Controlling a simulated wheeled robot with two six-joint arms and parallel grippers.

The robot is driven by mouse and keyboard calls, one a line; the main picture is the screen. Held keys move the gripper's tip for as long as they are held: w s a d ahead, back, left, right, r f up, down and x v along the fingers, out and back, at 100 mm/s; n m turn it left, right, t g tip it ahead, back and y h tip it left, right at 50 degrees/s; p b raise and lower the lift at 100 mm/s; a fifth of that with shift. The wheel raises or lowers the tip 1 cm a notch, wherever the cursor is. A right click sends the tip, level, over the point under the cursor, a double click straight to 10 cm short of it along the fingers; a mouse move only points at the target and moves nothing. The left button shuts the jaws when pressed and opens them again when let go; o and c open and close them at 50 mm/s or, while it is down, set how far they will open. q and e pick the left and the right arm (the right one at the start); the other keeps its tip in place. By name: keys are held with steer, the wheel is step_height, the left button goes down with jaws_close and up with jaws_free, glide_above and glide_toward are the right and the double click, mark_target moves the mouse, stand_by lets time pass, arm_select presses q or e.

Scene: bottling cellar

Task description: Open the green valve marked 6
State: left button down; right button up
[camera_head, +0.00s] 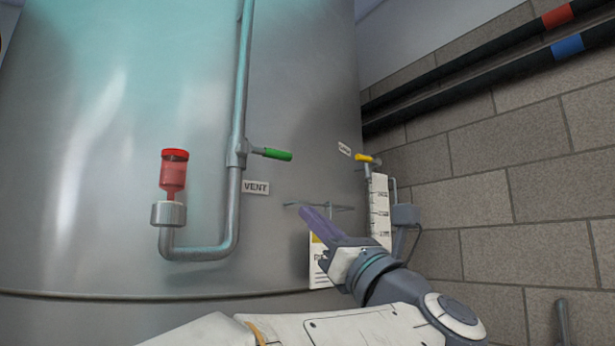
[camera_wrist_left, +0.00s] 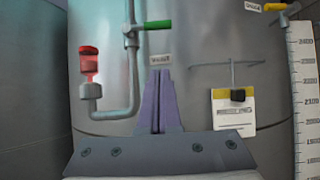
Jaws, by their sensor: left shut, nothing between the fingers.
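A green-handled valve (camera_head: 277,154) sits on a vertical steel pipe on the front of the tank. Its handle sticks out to the right, crosswise to the pipe. It also shows in the left wrist view (camera_wrist_left: 158,25). The plate below it (camera_head: 256,187) reads VENT; I see no 6 on it. My left gripper (camera_head: 306,214) is shut and empty, with its purple fingers pointing up and left. It is below and right of the green handle, apart from it. In the left wrist view, the fingers (camera_wrist_left: 160,80) point up below the handle. My right gripper is not in view.
The pipe (camera_head: 235,205) bends left to a red-capped fitting (camera_head: 173,172). A yellow-handled valve (camera_head: 366,158) tops a white scale (camera_head: 380,208) at the right. A bracket (camera_wrist_left: 228,64) with a hanging card (camera_wrist_left: 233,112) is right of the fingers. Bricks and dark pipes stand farther right.

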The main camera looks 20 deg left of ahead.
mark_target(266, 154)
arm_select(q)
steer(key=shift+r, duration=0.1)
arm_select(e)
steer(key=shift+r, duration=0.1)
arm_select(q)
steer(key=s+d+r+p+x, duration=0.1)
steer(key=r+p+x, duration=0.1)
steer(key=p+x, duration=0.8)
steer(key=shift+x, duration=1.35)
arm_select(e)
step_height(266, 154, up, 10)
arm_select(q)
steer(key=shift+d, duration=0.1)
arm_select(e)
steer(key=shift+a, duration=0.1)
